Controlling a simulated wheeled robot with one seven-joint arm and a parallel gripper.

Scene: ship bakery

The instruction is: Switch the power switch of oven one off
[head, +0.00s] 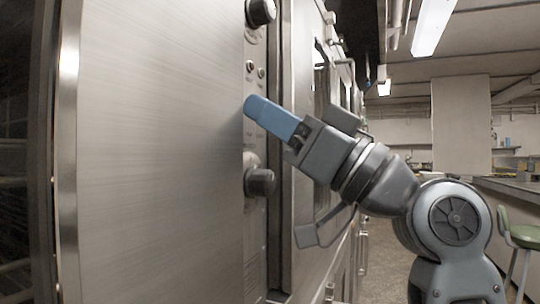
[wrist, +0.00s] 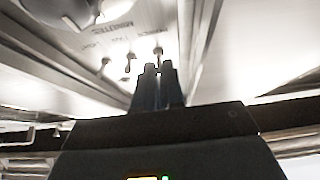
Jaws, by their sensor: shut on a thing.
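My gripper (head: 252,106) has blue fingers that reach the narrow control panel of the oven (head: 255,220) beside the large steel door. In the wrist view the fingers (wrist: 157,70) are close together, shut on a small switch (wrist: 158,51) at their tips. This switch is the rightmost of a row of small toggles under blurred labels; its label is too blurred to read surely, and I take it as the power switch. Its lever is mostly hidden by the fingertips, so its position cannot be told. In the head view the fingers hide the switches.
Dark knobs sit above (head: 260,12) and below (head: 260,183) my gripper on the panel. Two small indicators (head: 256,69) are just above it. Two other toggles (wrist: 130,56) stand left of the fingers. A green stool (head: 522,236) and counter are at right; floor between is clear.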

